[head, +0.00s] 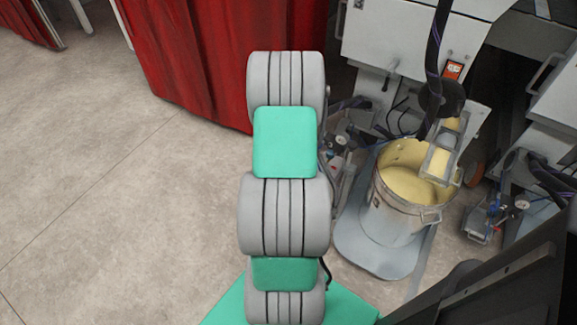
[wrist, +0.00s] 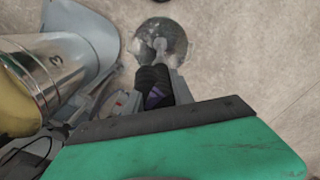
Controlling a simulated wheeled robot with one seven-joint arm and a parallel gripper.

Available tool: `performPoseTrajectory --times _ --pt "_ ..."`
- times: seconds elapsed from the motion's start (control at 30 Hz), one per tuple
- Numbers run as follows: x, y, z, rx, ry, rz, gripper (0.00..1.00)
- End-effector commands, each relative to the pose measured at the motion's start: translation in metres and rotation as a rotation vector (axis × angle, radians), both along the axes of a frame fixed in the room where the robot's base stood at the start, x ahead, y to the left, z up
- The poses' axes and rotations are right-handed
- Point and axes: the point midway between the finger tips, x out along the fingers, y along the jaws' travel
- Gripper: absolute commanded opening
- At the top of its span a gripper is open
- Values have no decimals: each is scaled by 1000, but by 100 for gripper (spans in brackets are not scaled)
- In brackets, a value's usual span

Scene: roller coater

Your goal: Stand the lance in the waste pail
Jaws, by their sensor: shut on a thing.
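In the wrist view my gripper (wrist: 156,96) is shut on the lance (wrist: 152,78), by its black part with a purple mark. A pale grey rod end of the lance (wrist: 160,46) points away from my gripper. It overlaps a round, streaked grey thing on the floor (wrist: 175,38), which looks like the waste pail seen from above. I cannot tell whether the rod end is inside it or only above it. In the head view my arm hides my gripper, the lance and this round thing.
A metal pail of yellow coating (head: 404,210) stands on a grey plate (head: 372,250) at the right; it also shows in the wrist view (wrist: 62,62). A black hose (head: 432,62) hangs above it. Red curtains (head: 205,60) hang at the back. The floor at left is clear.

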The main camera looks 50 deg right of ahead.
Motion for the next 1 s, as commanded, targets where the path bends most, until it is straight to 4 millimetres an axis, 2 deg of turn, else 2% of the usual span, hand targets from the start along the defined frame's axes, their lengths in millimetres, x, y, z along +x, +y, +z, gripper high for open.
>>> performPoseTrajectory --times 0.03,0.1,0.5,0.67,1.0 --pt "0 -1 -11 -1 -1 0 0" --pt "1 -1 -21 -1 -1 0 0" --pt "1 -1 -69 -1 -1 0 0" --pt "1 -1 -76 -1 -1 0 0" --pt "1 -1 -77 -1 -1 0 0"
